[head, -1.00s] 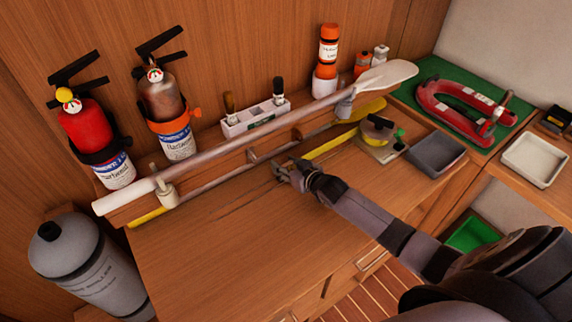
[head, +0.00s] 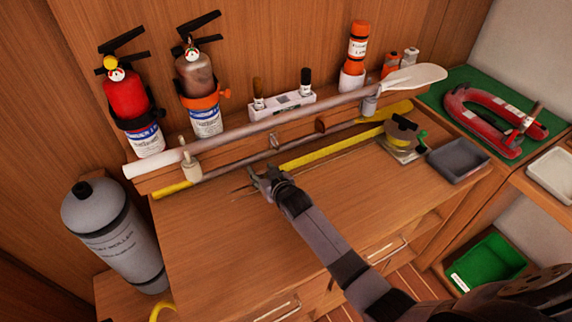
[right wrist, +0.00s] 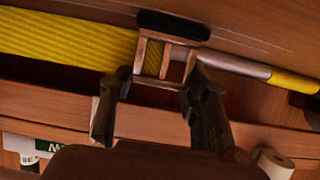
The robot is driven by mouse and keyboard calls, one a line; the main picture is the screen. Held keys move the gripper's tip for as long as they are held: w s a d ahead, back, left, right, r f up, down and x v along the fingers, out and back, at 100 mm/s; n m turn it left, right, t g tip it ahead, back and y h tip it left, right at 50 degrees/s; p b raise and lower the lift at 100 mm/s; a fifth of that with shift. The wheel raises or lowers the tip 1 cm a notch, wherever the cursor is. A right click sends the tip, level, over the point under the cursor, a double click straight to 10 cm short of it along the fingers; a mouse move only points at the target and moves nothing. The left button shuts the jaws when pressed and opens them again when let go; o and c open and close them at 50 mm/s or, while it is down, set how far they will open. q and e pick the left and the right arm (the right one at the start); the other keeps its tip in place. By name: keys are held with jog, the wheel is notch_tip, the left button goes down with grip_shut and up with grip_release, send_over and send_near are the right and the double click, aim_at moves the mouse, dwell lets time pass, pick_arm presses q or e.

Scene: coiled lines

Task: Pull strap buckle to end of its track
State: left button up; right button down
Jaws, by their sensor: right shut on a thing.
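The strap buckle (right wrist: 166,60) is a small ladder-like frame with bars, with the yellow strap (right wrist: 70,40) threaded to it in the right wrist view. My right gripper (right wrist: 160,78) is shut on the buckle, its dark fingers around the frame. In the head view my right gripper (head: 262,178) is low over the tabletop and hides the buckle. The yellow strap (head: 330,148) runs from it up right to the reel (head: 401,135). A short dark track line (head: 241,188) shows left of the gripper. My left gripper is out of view.
A paddle (head: 270,124) and a boat hook (head: 225,169) lie in holders along the back. Fire extinguishers (head: 127,98) stand at back left. A grey tray (head: 459,160) is right of the reel. The tabletop (head: 240,240) in front is clear.

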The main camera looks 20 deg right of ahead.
jog(key=a, duration=0.4)
jog(key=shift+s+a, duration=0.35)
jog(key=shift+a, duration=0.45)
jog(key=c, duration=1.2)
grip_release()
jog(key=shift+a, duration=0.1)
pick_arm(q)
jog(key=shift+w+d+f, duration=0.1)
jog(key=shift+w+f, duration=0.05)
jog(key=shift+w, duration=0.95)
pick_arm(e)
jog(key=o, duration=0.3)
jog(key=shift+o, duration=0.2)
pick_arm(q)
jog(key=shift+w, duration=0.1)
pick_arm(e)
jog(key=v, duration=1.2)
